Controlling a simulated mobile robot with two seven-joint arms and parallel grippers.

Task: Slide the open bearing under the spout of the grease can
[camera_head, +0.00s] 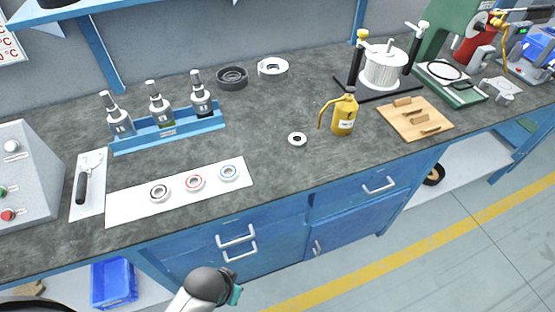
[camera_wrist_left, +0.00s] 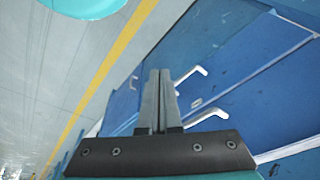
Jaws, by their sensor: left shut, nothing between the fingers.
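A small pale ring with a dark centre, seemingly the open bearing (camera_head: 297,139), lies flat and alone on the bench. The yellow grease can (camera_head: 344,116) stands upright to its right. The can's spout (camera_head: 323,112) curves left and down; its tip is right of the ring and a little farther back, with a gap between them. My left gripper shows in the left wrist view (camera_wrist_left: 158,102), its two grey fingers shut together and empty, in front of the blue drawers and away from the bearing. My right gripper is not in view.
A white mat (camera_head: 120,208) with black, red and blue ringed bearings lies to the left. A blue rack (camera_head: 168,134) of bottles stands behind it. A wooden board (camera_head: 415,118) lies right of the can. The bench is clear in front of the bearing. Drawer handles (camera_head: 237,235) jut from the front.

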